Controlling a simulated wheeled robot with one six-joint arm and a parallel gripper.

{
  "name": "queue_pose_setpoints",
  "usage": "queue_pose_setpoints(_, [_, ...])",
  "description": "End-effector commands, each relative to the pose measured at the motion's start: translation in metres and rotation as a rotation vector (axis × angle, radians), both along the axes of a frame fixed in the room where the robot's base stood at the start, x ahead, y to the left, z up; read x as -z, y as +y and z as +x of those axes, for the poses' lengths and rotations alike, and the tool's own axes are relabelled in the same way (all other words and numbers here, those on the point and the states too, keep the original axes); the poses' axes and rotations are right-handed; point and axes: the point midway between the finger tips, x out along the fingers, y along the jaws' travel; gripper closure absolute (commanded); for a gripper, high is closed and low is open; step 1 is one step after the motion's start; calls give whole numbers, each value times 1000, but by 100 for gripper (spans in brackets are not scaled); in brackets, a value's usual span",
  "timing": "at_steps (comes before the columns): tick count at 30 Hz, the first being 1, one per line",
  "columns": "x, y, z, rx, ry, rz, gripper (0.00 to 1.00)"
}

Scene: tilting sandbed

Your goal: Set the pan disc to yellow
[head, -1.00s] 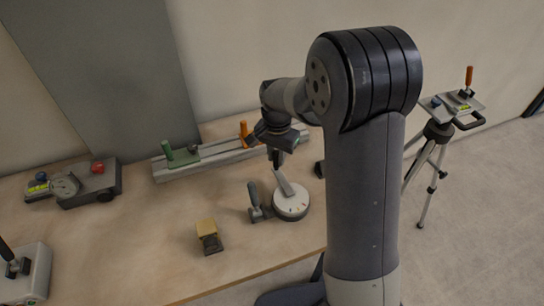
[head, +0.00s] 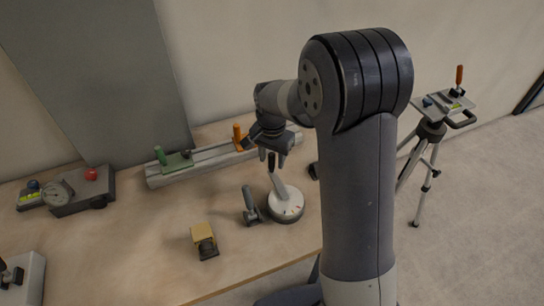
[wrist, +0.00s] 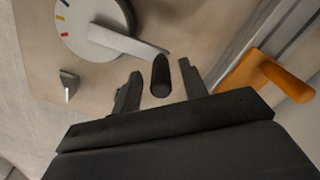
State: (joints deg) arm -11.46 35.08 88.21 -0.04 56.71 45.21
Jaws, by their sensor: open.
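The pan disc (head: 287,208) is a white round dial on the table with a pale lever arm rising from it to a black knob (head: 271,161). In the wrist view the disc (wrist: 75,30) shows blue, yellow and red marks on its left edge. The lever arm (wrist: 128,40) reaches towards the black knob (wrist: 160,76). My gripper (head: 272,153) is open, pointing down around the knob's upper end. In the wrist view its fingers (wrist: 160,88) stand either side of the knob, with gaps visible.
A small grey wedge (wrist: 68,86) sits beside the disc. A grey upright handle (head: 250,203) and a yellow-topped block (head: 203,234) stand left of the disc.

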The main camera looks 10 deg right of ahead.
Motion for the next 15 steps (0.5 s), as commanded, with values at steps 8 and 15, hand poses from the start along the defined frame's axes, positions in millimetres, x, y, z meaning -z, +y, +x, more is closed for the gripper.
queue_pose_setpoints(8, [-20, 0, 1, 0, -5, 2, 59])
queue_pose_setpoints(15, [-70, 0, 1, 0, -5, 2, 59])
